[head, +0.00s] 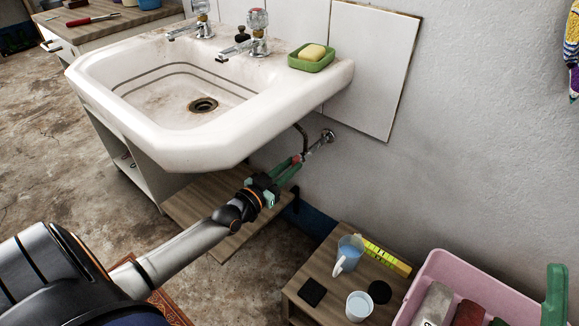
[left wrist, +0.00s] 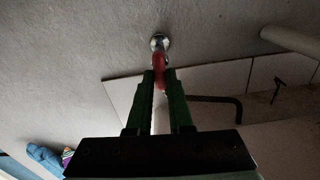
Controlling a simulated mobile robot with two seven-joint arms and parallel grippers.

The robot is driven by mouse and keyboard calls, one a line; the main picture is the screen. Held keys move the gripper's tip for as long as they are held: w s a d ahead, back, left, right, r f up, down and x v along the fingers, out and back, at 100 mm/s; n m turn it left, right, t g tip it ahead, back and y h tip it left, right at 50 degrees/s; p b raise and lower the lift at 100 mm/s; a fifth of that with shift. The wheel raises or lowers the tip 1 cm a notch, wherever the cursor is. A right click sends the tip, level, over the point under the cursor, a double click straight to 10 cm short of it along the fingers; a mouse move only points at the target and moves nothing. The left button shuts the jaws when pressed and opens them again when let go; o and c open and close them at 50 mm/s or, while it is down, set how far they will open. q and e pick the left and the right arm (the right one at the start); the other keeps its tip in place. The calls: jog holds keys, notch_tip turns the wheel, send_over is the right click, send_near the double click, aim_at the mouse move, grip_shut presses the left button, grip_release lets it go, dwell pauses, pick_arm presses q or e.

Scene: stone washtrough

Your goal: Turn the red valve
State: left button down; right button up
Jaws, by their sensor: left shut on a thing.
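The red valve (head: 297,159) is a small red handle on a chrome fitting (head: 323,138) that comes out of the wall under the sink. My left gripper (head: 294,163) reaches in from the lower left, below the sink's right end. Its green fingers are shut on the red valve and hide much of it in the head view. In the left wrist view the red handle (left wrist: 158,61) stands between the tips of the fingers (left wrist: 160,80), with the round chrome wall fitting (left wrist: 160,41) just beyond.
A small wooden table (head: 330,262) with a mug (head: 349,252), a cup (head: 359,305) and a yellow block (head: 387,258) stands right of the gripper. A pink crate (head: 485,268) is at the lower right.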

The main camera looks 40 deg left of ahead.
pick_arm(q)
jog(key=shift+n, duration=0.6)
pick_arm(e)
jog(key=shift+r, duration=0.3)
pick_arm(q)
jog(key=c, duration=0.8)
grip_release()
jog(key=shift+s, duration=0.1)
jog(key=s+p, duration=0.1)
jog(key=s, duration=0.3)
jog(key=s+p, duration=0.2)
jog(key=s, duration=0.2)
jog(key=s+a+p, duration=0.1)
jog(key=s, duration=0.3)
jog(key=shift+s, duration=0.2)
pick_arm(e)
jog(key=shift+n, duration=0.3)
jog(key=r, duration=0.4)
jog(key=shift+s+d+r, duration=0.1)
jog(key=shift+d+r, duration=0.1)
jog(key=shift+d, duration=0.1)
